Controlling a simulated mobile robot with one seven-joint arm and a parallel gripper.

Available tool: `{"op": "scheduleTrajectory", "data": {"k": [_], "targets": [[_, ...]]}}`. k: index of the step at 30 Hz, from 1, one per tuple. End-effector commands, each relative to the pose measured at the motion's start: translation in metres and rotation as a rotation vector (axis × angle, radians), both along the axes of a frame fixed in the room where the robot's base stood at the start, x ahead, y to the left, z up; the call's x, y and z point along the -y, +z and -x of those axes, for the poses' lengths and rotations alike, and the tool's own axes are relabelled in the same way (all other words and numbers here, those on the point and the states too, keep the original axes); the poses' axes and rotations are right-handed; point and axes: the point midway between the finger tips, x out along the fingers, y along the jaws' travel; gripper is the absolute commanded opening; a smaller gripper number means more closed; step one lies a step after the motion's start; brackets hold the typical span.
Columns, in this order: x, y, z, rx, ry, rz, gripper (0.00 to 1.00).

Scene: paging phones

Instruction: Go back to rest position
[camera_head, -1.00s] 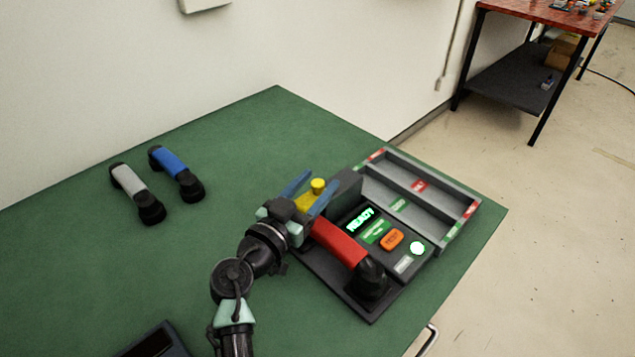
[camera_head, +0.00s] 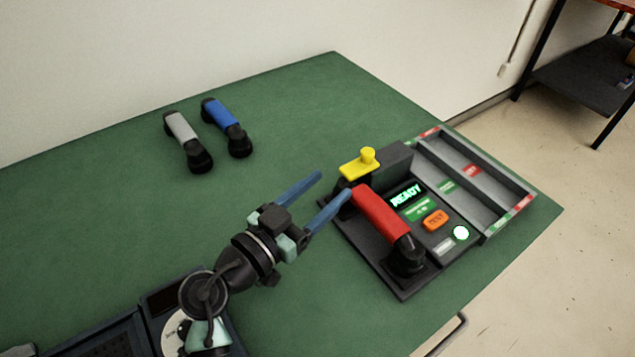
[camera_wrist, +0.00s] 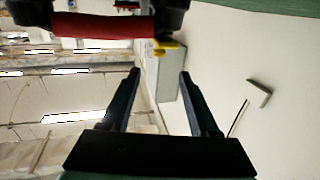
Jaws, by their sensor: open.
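My gripper (camera_head: 335,190) is open and empty over the green table, its two blue fingers spread and pointing up and right. It is just left of the phone station (camera_head: 378,262). A red handset (camera_head: 380,213) lies on the station, beside a yellow knob piece (camera_head: 358,163) and a lit READY display (camera_head: 406,194). In the wrist view, the gripper (camera_wrist: 160,75) is also open with nothing between its fingers, and the red handset (camera_wrist: 100,25) shows at the top with part of the yellow piece (camera_wrist: 165,45).
A grey handset (camera_head: 183,130) and a blue handset (camera_head: 222,115) lie at the back left of the table. A grey divided tray (camera_head: 490,222) adjoins the station. A dark device (camera_head: 95,335) is at the front left. The green table (camera_head: 290,120) is clear behind my gripper.

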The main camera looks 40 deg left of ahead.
Motion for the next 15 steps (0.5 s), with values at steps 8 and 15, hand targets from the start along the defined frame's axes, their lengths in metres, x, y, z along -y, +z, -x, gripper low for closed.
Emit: {"op": "scheduleTrajectory", "data": {"k": [8, 15], "targets": [[-0.001, 0.0002, 0.014, 0.0, 0.0, 0.0, 0.61], [-0.0011, 0.0003, 0.0135, 0.0, 0.0, -0.001, 0.61]]}}
